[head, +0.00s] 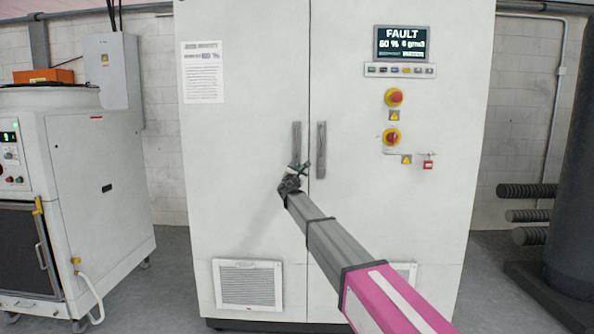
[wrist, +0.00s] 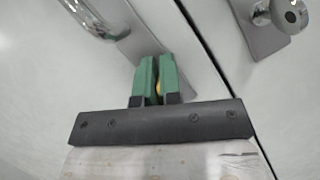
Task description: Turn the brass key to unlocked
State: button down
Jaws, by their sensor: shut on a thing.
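My gripper (wrist: 157,64) has two green fingers closed around the brass key. Only a small yellow bit of the key (wrist: 158,88) shows between the fingers, and the rest is hidden, so its turn angle cannot be told. The fingertips are at the grey lock plate (wrist: 178,48) below the left door handle. In the head view my gripper (head: 294,178) is at the foot of the left door handle (head: 297,143), and the key cannot be made out there.
The white cabinet has a right handle (head: 321,150) beside the door gap. Its display (head: 402,43) reads FAULT. A white machine (head: 100,190) stands at left.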

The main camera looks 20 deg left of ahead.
jog(key=m+h, duration=0.1)
jog(key=m, duration=0.1)
jog(key=m+g+h, duration=0.1)
jog(key=m, duration=0.2)
jog(key=m+g+h, duration=0.1)
jog(key=m, duration=0.2)
jog(key=shift+d+f, duration=0.2)
jog(key=shift+f, duration=0.05)
jog(key=m, duration=0.2)
jog(key=m+g, duration=0.1)
jog(key=m, duration=0.1)
jog(key=m+g, duration=0.1)
jog(key=m, duration=0.1)
jog(key=shift+d+f+h, duration=0.15)
jog(key=shift+f+h, duration=0.15)
jog(key=shift+f, duration=0.05)
jog(key=c, duration=1.3)
grip_release()
jog(key=s+a, duration=0.1)
jog(key=s, duration=0.9)
jog(key=shift+s+a, duration=0.3)
jog(key=shift+a, duration=0.05)
